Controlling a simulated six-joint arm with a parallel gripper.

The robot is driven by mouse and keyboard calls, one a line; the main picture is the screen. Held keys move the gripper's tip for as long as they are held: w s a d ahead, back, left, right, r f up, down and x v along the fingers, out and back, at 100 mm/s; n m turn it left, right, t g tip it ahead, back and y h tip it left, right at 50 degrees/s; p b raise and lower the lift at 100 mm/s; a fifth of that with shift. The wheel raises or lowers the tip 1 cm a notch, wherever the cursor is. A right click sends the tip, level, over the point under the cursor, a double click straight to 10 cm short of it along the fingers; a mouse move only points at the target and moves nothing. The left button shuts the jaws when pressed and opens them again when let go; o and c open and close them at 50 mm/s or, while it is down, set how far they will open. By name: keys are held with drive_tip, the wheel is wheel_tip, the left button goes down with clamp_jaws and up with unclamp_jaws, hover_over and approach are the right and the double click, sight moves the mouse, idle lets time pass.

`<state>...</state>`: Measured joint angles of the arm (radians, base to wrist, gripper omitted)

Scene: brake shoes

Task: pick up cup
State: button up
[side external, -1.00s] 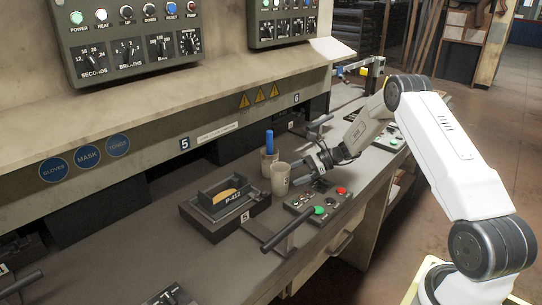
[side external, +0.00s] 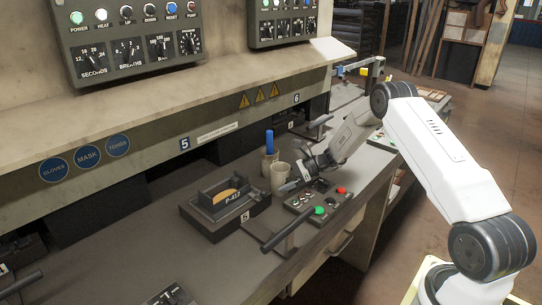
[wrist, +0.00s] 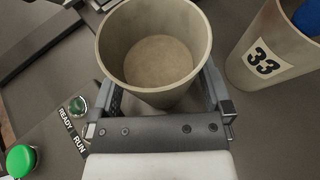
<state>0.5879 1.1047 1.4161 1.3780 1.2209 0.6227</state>
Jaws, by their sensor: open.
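A beige, empty, open-topped cup (side external: 280,174) stands upright on the grey bench, and I look down into it in the wrist view (wrist: 150,60). My gripper (side external: 291,179) is low at the cup's right side. In the wrist view my gripper (wrist: 160,95) is open, with one finger on each side of the cup's near part. I cannot tell whether either finger touches it. The fingertips are partly hidden by the cup in the wrist view.
A second beige cup (wrist: 262,62), marked 33, holds a blue object (side external: 269,141) close behind the first. A button panel (side external: 318,199) lies to the right front.

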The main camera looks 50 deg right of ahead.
drive_tip(key=c, duration=1.2)
drive_tip(key=shift+r, duration=0.3)
drive_tip(key=shift+r, duration=1.25)
drive_tip(key=shift+s+a+r, duration=0.55)
drive_tip(key=shift+s+r, duration=1.1)
drive_tip(key=shift+s, duration=0.55)
drive_tip(key=shift+s+a+r, duration=0.5)
drive_tip(key=shift+s+r, duration=1.15)
drive_tip(key=shift+s, duration=0.6)
drive_tip(key=shift+s+a+r, duration=0.55)
drive_tip(key=shift+s+r, duration=1.1)
drive_tip(key=shift+s, duration=0.55)
drive_tip(key=shift+s, duration=0.15)
